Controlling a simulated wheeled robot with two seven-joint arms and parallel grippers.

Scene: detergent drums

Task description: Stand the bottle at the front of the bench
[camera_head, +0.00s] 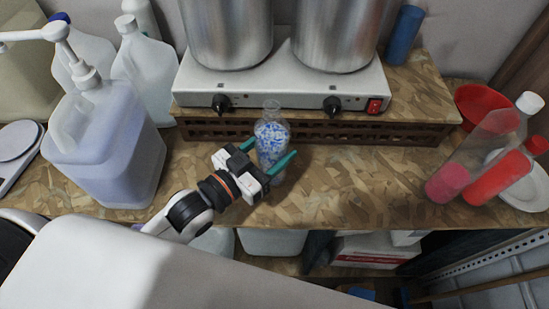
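A clear bottle (271,132) with blue and white contents stands upright on the wood-chip bench (340,190), just in front of the raised shelf. My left gripper (272,148) reaches in from the lower left with its teal fingers spread. One finger is at the bottle's left side, and the other crosses in front of its lower right part. I cannot tell whether the fingers touch the bottle. The bottle's lower part is partly hidden by the gripper. My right gripper is not in view.
A hot plate (280,92) with two metal pots stands on the raised shelf behind. A large pump jug (105,145) stands at left. At right are a clear cylinder with a pink end (475,160), red-capped items and a red bowl (480,103). The bench right of the bottle is clear.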

